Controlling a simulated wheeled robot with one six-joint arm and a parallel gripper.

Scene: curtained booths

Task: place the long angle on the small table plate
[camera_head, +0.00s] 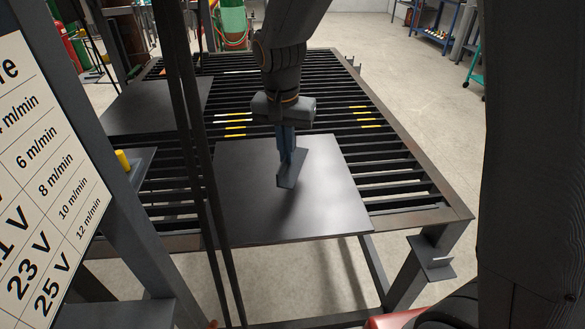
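My gripper (287,145) points down over the slatted table. It appears shut on a dark grey angle piece (292,170), which hangs tilted below the fingers. The angle is over the middle of a flat dark plate (335,205) at the table's near edge. A dark blur of shadow lies on the plate beneath it. I cannot tell for certain whether the angle's lower end touches the plate. A second dark plate (150,108) lies at the left of the table. The far side of the angle is hidden.
The slatted table (400,170) has open gaps, with yellow-marked slats behind the near plate. Dark upright posts (190,120) and a speed chart (45,190) stand at the left. A small angled bracket (432,258) shows by the front right leg.

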